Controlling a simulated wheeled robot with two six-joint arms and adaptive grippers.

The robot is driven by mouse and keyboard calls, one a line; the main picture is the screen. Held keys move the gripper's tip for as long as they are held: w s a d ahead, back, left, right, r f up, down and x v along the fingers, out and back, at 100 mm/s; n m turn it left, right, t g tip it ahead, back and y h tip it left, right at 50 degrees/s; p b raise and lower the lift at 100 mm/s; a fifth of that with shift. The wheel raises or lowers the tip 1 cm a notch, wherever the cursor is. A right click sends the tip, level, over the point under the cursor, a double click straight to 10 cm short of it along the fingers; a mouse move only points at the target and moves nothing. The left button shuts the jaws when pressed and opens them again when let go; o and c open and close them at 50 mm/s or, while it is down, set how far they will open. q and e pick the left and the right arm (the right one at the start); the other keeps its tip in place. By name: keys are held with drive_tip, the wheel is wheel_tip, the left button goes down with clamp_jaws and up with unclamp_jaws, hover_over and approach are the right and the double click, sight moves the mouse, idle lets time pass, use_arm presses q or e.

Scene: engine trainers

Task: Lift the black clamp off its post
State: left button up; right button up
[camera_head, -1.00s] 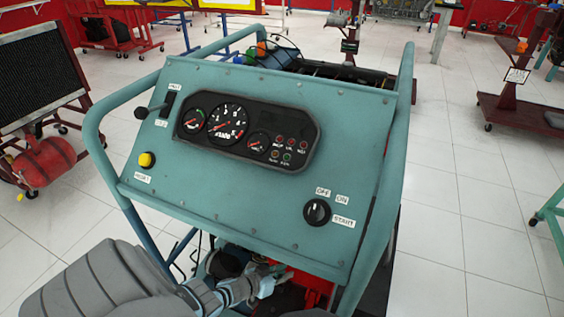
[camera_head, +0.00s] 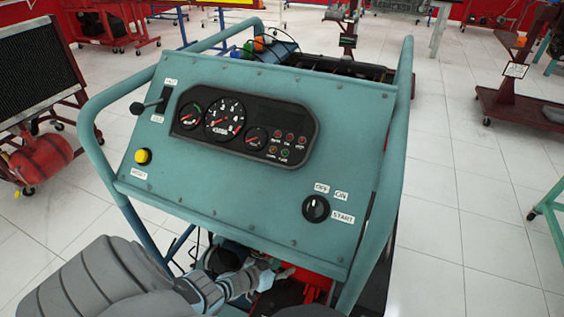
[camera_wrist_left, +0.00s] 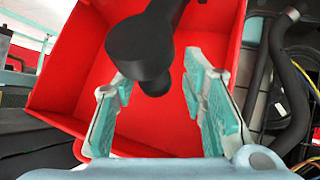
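In the left wrist view a black rounded piece with a thick arm (camera_wrist_left: 145,45), which looks like the black clamp, reaches down from the top over a red box-like tray (camera_wrist_left: 70,75). Its short lower end lies between the tips of my left gripper (camera_wrist_left: 158,78). The turquoise fingers are apart, with a gap visible on both sides of the black piece. The post is hidden. In the head view my left gripper (camera_head: 272,273) is low, below the teal instrument panel, near the red part (camera_head: 317,284). The clamp cannot be told apart there. My right gripper does not show.
The teal panel (camera_head: 250,185) with gauges, a key switch (camera_head: 316,209) and a yellow button (camera_head: 143,156) overhangs the work area. Teal frame tubes (camera_head: 393,150) flank it. Dark hoses (camera_wrist_left: 290,85) run at the right of the wrist view. White floor is open at right.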

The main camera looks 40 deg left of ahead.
use_arm(q)
drive_tip(key=shift+r, duration=0.1)
drive_tip(key=shift+s+r, duration=0.1)
drive_tip(key=shift+s, duration=0.45)
drive_tip(key=v, duration=1.1)
drive_tip(key=shift+w, duration=0.1)
